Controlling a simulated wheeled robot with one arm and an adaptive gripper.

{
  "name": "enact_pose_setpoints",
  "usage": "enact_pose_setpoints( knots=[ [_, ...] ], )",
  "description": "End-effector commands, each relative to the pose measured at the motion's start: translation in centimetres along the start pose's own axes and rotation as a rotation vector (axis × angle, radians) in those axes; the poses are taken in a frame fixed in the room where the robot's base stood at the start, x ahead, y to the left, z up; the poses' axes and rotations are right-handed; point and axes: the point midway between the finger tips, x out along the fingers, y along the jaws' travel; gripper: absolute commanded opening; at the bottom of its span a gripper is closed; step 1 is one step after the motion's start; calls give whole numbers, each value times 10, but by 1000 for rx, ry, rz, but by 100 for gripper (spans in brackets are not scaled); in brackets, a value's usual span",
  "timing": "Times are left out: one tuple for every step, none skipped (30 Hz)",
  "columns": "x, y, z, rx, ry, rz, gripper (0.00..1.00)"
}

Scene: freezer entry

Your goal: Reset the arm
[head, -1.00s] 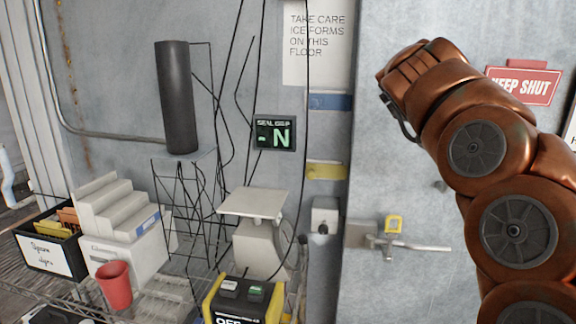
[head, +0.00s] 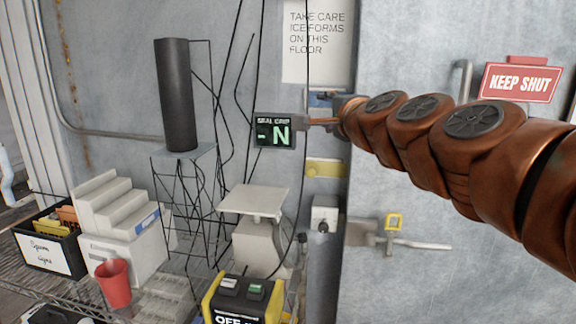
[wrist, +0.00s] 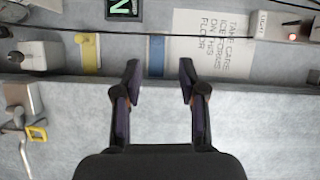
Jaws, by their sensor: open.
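My arm reaches in from the right in the head view, copper-coloured and stretched leftward toward the wall. My gripper (wrist: 160,85) shows in the wrist view with its two dark fingers spread apart and nothing between them. In the head view its end (head: 325,108) is small and partly hidden by the arm, in front of the door edge close to the blue strip. The wrist view shows the blue strip (wrist: 155,57) just beyond the fingertips and the yellow strip (wrist: 88,55) to the left.
A lit display (head: 275,131) hangs on the wall near my gripper. A door handle (head: 415,245) with a yellow tag is below the arm. A scale (head: 254,203), a red cup (head: 114,284) and a stepped white block (head: 115,207) stand at lower left. Black cables hang down the wall.

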Motion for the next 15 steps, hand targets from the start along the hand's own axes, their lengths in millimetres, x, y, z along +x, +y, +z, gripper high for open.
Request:
enact_pose_setpoints(
  knots=[
    [-7, 26, 15, -85, -53, 63, 41],
    [-12, 43, 25, -136, -89, 104, 41],
    [-19, 63, 35, -198, -132, 153, 41],
    [-26, 78, 42, -244, -166, 189, 41],
    [-32, 93, 48, -288, -197, 226, 41],
    [-42, 116, 56, -341, -242, 279, 41],
    [-49, 133, 60, -381, -273, 318, 41],
    [-58, 149, 65, -417, -307, 357, 41],
    [-69, 169, 69, -467, -347, 405, 41],
    [-79, 185, 72, -499, -380, 444, 41],
    [-89, 200, 74, -533, -410, 482, 41],
    [-104, 221, 77, -573, -452, 535, 41],
    [-115, 235, 78, -604, -484, 572, 41],
    [-126, 249, 78, -632, -513, 609, 41],
    [-143, 268, 78, -667, -556, 662, 41]
  ],
)
